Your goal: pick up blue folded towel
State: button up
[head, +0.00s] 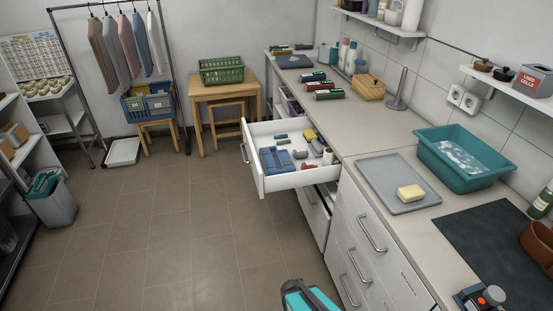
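A blue, flat, folded-looking item (277,160), likely the blue folded towel, lies in the left front part of the open white drawer (292,180). Lines cross its top, and it is too small to make out fully. A darker blue flat item (294,61) lies on the far end of the counter; I cannot tell whether it is cloth.
Several small items, red, yellow and white, share the drawer, which juts out over the floor. The counter (335,120) runs along the right wall with a grey tray (385,190) and a teal basin (462,165). A teal and black object (305,296) is cut off at the bottom edge.

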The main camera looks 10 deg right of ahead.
aim_at(275, 160)
jog(key=k, duration=0.65)
jog(key=z, duration=0.1)
jog(key=i, duration=0.95)
jog(key=u, duration=0.6)
jog(key=i, duration=0.55)
jog(key=u, duration=0.25)
